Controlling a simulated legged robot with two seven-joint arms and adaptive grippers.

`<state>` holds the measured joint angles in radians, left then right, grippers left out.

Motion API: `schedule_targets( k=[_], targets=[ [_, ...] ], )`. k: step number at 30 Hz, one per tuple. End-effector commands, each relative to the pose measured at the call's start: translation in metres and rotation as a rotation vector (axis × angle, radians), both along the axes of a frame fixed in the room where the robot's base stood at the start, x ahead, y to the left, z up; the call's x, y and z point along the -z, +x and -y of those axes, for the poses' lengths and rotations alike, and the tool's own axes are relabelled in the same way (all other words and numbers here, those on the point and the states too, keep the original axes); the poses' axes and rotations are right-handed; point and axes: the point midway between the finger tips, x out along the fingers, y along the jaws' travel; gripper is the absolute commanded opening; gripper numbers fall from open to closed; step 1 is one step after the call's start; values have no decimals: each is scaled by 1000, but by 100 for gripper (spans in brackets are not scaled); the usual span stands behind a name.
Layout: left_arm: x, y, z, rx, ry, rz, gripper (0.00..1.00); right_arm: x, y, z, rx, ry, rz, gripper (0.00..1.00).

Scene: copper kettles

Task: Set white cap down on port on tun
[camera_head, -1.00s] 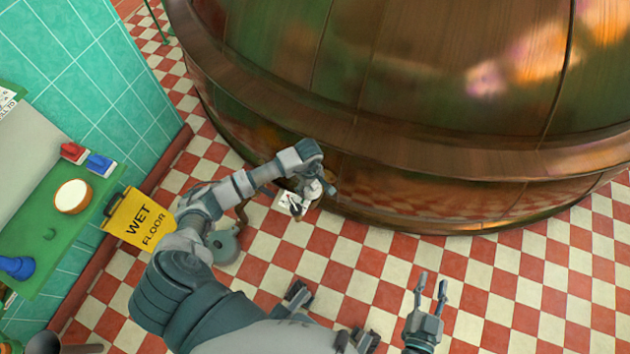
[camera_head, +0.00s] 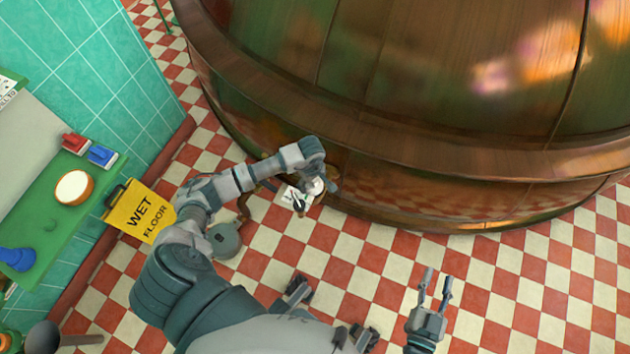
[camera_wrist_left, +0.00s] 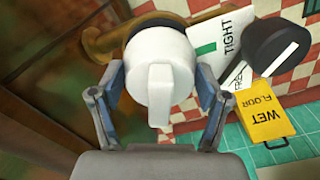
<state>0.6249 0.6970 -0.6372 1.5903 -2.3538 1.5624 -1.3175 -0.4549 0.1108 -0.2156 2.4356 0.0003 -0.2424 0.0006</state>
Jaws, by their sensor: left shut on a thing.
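My left gripper (camera_wrist_left: 160,82) is shut on the white cap (camera_wrist_left: 160,58), with one finger on each side of it. The cap is round, with a raised bar across its face. In the left wrist view it sits over a dark ring (camera_wrist_left: 143,19) at the brass pipe (camera_wrist_left: 104,43); I cannot tell whether they touch. The cap hides most of the port. In the head view the left gripper (camera_head: 326,187) is beside the lower wall of the copper tun (camera_head: 430,160). My right gripper (camera_head: 435,288) is open and empty above the floor.
A white sign (camera_wrist_left: 222,45) reading TIGHT and FREE is beside the cap, with a dark round part (camera_wrist_left: 274,46) near it. A yellow wet floor sign (camera_head: 140,213) stands left. Checkered floor is clear at right.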

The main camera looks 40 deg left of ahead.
Motion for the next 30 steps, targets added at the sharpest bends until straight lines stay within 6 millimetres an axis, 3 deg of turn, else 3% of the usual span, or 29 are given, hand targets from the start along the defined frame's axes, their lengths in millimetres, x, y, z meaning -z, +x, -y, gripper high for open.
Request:
schedule_targets(
  k=[18, 19, 21, 30],
  targets=[
    [9, 0, 2, 0, 3, 0, 40, 5, -7, -5, 0, -5, -3, 40],
    [8, 0, 2, 0, 2, -1, 80, 5, -7, -5, 0, -5, -2, 40],
    [8, 0, 2, 0, 1, 0, 98, 4, -6, -6, 0, -6, -2, 40],
    [8, 0, 2, 1, 1, -1, 100, 4, -6, -5, 0, -6, -2, 40]
  ],
)
